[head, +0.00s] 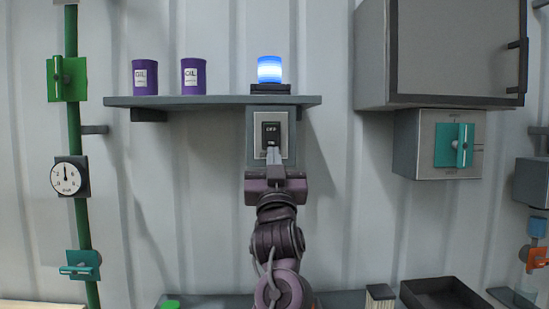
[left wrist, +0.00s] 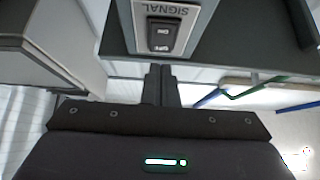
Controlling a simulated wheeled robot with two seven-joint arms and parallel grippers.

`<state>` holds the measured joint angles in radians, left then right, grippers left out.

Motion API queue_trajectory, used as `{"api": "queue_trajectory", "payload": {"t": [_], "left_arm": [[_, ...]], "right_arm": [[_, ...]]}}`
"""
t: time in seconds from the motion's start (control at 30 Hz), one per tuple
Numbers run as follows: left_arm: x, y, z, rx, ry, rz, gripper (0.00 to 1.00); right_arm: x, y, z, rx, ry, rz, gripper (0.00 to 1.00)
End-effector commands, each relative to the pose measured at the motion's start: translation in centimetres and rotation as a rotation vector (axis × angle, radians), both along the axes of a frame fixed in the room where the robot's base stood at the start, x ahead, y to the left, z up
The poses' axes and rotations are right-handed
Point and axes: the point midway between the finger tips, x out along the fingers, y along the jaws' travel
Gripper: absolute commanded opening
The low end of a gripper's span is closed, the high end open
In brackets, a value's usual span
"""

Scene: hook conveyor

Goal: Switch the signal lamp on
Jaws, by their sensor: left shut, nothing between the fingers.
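The signal lamp (head: 269,70) stands on the shelf and glows bright blue with a white middle. Below it, a grey switch box (head: 287,115) carries a black rocker switch (head: 271,130). In the left wrist view the rocker (left wrist: 161,36) shows upside down, under the word SIGNAL on its plate (left wrist: 190,12). My left gripper (head: 273,153) is shut and empty, with its fingertips at the lower edge of the rocker. They also show in the left wrist view (left wrist: 161,70), close to the rocker; I cannot tell whether they touch it. My right gripper is not in view.
Two purple oil cans (head: 169,77) stand on the grey shelf (head: 210,101), whose edge overhangs the switch box. A grey cabinet (head: 445,50) and a teal-handled box (head: 407,145) are at the right. A green pipe (head: 72,130) with valves and a gauge runs at the left.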

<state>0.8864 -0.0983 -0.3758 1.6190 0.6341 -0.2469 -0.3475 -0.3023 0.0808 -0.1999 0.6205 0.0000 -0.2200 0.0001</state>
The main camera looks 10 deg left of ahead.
Motion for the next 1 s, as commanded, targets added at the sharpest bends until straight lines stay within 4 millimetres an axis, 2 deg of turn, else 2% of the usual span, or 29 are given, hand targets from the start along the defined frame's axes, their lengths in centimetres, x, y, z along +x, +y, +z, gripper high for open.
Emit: {"api": "queue_trajectory", "payload": {"t": [0.03,0.2,0.5,0.83,1.0], "left_arm": [[-0.5,-0.2,-1.3,-0.001,0.001,-0.003,0.0],[-1.8,-0.6,-3.4,-0.001,0.002,-0.003,0.0],[-4.5,-1.4,-7.1,0.0,0.001,-0.002,0.0],[-5.3,-1.5,-7.8,0.0,0.001,-0.001,0.0],[-5.3,-1.6,-7.8,0.0,0.001,-0.001,0.0]], "right_arm": [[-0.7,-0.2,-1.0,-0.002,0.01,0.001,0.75],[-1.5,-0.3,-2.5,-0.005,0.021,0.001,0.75],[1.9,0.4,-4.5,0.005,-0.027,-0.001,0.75],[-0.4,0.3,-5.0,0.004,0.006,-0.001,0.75],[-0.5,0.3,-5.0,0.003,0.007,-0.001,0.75]]}}
